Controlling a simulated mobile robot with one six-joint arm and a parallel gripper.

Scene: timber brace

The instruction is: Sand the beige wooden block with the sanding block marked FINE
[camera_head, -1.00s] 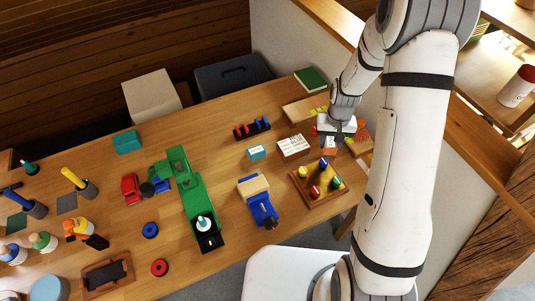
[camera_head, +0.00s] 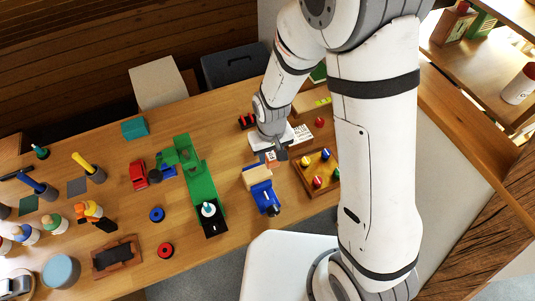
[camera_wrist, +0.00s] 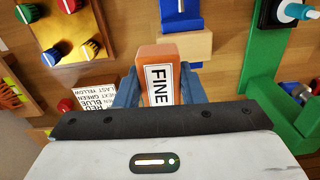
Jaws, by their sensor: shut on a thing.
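My gripper (camera_head: 270,156) is shut on the orange sanding block marked FINE (camera_wrist: 158,86), its label facing the wrist camera between the two blue-grey fingers. The sanding block (camera_head: 271,158) shows only partly below the gripper in the head view. The beige wooden block (camera_head: 255,177) sits in a blue vise (camera_head: 264,199), just in front of my gripper. In the wrist view the beige block (camera_wrist: 190,44) lies just beyond the sanding block, which overlaps part of it. I cannot tell whether the two touch.
A wooden board with coloured knobs (camera_head: 328,184) stands close to the right of the vise. A long green stand (camera_head: 199,182) is to the left. A printed card (camera_wrist: 97,97) lies beside my gripper. Bare table lies between the green stand and the vise.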

